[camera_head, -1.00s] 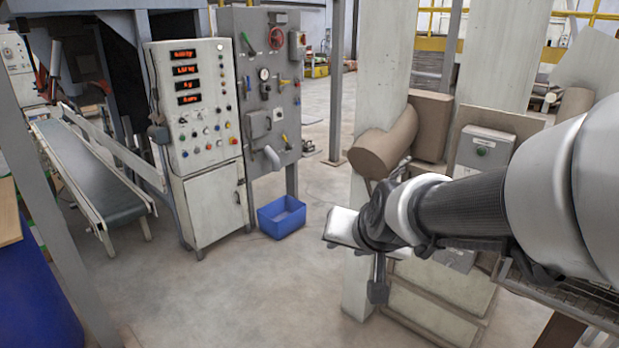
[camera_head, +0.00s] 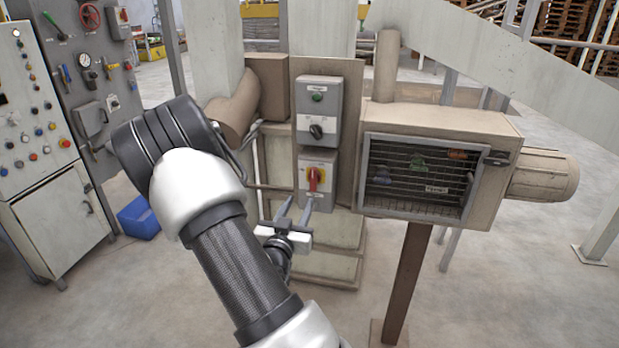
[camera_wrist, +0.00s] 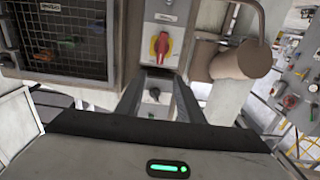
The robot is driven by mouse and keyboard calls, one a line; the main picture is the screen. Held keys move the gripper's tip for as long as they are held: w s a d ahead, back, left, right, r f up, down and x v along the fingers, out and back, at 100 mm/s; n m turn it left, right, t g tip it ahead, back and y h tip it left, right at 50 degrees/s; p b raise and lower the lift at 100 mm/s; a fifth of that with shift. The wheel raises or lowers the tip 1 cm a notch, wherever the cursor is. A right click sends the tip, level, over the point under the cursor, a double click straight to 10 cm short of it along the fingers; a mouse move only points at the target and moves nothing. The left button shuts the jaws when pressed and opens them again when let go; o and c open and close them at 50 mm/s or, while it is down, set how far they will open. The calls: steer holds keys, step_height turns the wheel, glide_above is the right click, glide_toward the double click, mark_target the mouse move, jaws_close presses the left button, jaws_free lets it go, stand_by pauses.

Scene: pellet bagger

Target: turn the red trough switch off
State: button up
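The red trough switch (camera_head: 314,179) is a red handle on a yellow plate, on the lower part of a grey control box; its handle looks roughly upright. It also shows in the wrist view (camera_wrist: 160,46), top centre. My gripper (camera_head: 296,204) is open and empty, just below and in front of the switch, its two fingers pointing towards the box. In the wrist view my gripper (camera_wrist: 158,80) has its fingers spread either side of the panel, with the red handle beyond their tips, apart from them.
A black knob (camera_head: 316,131) and a green button (camera_head: 317,97) sit on the grey box above the red switch. A grated trough housing (camera_head: 447,122) stands close on the right. A brown cylinder (camera_head: 233,108) is on the left. A blue bin (camera_head: 139,217) stands on the floor.

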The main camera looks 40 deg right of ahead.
mark_target(313, 174)
steer(key=p+x, duration=0.2)
steer(key=x, duration=1.2)
steer(key=shift+w+d, duration=0.25)
jaws_close()
